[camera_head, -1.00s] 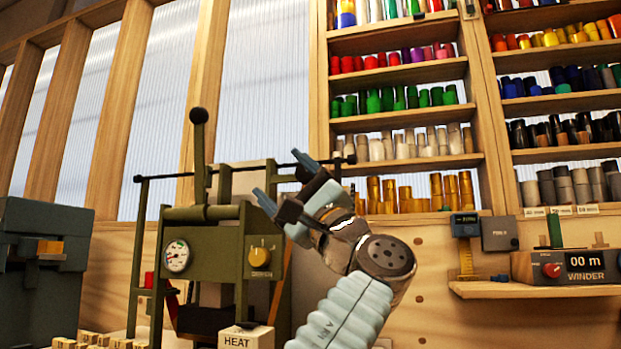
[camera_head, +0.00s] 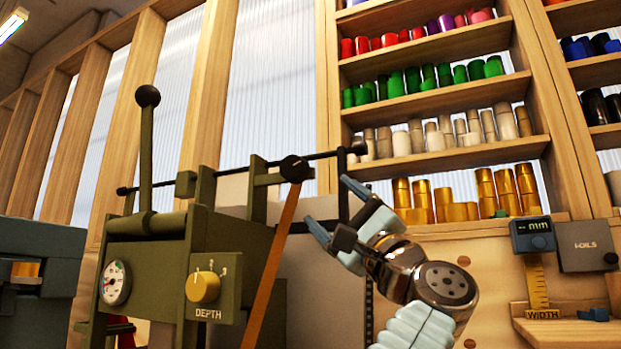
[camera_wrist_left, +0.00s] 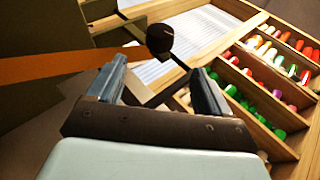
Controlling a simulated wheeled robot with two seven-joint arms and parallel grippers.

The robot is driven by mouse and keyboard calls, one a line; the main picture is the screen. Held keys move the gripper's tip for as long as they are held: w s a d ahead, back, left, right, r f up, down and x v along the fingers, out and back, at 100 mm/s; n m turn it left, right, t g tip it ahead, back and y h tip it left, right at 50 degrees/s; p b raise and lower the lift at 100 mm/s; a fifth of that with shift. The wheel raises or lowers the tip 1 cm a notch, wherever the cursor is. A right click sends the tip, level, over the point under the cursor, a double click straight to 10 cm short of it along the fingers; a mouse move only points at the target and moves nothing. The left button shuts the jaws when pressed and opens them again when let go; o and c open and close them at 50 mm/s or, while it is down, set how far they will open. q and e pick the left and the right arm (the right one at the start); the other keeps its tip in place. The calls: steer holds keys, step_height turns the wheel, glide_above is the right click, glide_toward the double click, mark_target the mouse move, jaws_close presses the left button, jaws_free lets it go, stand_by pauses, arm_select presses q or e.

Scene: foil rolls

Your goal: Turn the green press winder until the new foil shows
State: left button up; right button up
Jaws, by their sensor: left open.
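The green press (camera_head: 165,265) stands at the left of the head view, with an upright black-knobbed lever, a gauge and a yellow depth dial. A thin dark rod runs across its top, with a black disc (camera_head: 293,168) on it and a small black knob (camera_head: 357,148) at its right end. An orange-brown foil strip (camera_head: 270,265) slants down from the disc. My left gripper (camera_head: 334,208) is open and empty, just below the rod's right end. In the left wrist view, a round dark knob (camera_wrist_left: 160,38) shows beyond the open left gripper (camera_wrist_left: 158,82), apart from it. My right gripper is out of view.
Shelves of coloured foil rolls (camera_head: 440,75) fill the back right. A width gauge (camera_head: 537,262) is mounted on the wooden wall at the right. A grey-blue machine (camera_head: 40,280) stands at the far left. A pale panel (camera_head: 325,285) is behind my gripper.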

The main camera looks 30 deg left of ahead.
mark_target(301, 175)
arm_select(q)
steer(key=p+x, duration=0.4)
steer(key=x, duration=0.2)
steer(key=shift+r, duration=0.45)
steer(key=p+x, duration=0.4)
steer(key=x, duration=0.2)
steer(key=shift+a, duration=0.15)
steer(key=shift+w+a+r+p, duration=0.2)
steer(key=shift+a+p, duration=0.1)
steer(key=shift+a, duration=0.15)
